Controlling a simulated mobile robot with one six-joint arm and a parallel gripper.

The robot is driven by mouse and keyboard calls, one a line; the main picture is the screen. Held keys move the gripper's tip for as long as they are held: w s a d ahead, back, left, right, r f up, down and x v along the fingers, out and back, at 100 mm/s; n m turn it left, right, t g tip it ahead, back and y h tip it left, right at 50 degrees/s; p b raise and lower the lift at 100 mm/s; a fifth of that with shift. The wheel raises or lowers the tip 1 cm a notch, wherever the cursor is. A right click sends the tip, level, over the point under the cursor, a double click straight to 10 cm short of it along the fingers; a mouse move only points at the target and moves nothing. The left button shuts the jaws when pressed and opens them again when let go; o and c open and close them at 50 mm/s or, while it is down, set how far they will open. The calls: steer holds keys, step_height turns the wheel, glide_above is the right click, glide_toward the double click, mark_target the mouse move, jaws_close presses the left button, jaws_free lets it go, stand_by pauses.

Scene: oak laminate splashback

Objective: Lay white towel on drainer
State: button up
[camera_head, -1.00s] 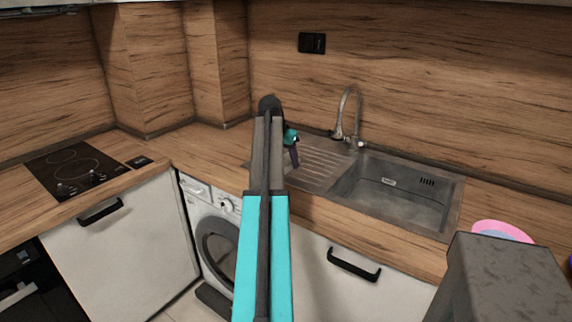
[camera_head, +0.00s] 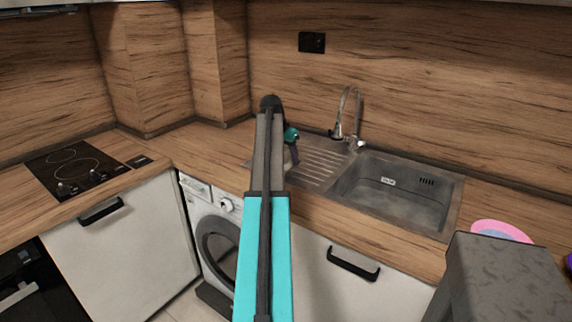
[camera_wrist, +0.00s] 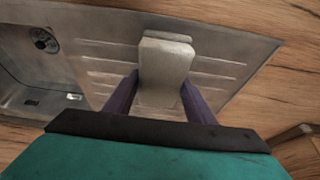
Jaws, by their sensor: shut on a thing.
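The white towel (camera_wrist: 165,62) shows in the wrist view as a pale, greyish folded block between my gripper's two purple fingers. My gripper (camera_wrist: 158,98) is shut on it. The towel is over the ridged steel drainer (camera_wrist: 215,70); I cannot tell whether it touches the surface. In the head view the drainer (camera_head: 322,166) lies left of the sink bowl, and my gripper (camera_head: 292,154) is above its left part. My arm hides part of the drainer, and the towel cannot be made out there.
The sink bowl (camera_head: 395,197) is right of the drainer, with a tall curved tap (camera_head: 349,118) behind it. A black hob (camera_head: 78,168) is at the left. Clear wooden counter (camera_head: 208,148) lies left of the drainer. A pink round item (camera_head: 502,229) sits at the right.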

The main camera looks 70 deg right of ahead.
steer(key=shift+a+f+p, duration=0.1)
steer(key=shift+f+p, duration=0.4)
steer(key=shift+f, duration=0.8)
steer(key=shift+f, duration=0.15)
steer(key=o, duration=0.9)
steer(key=shift+o, duration=0.2)
steer(key=shift+f+b, duration=0.15)
steer(key=shift+b, duration=0.2)
steer(key=b+v, duration=0.1)
steer(key=v, duration=1.3)
steer(key=shift+w+b, duration=0.15)
steer(key=shift+b, duration=0.2)
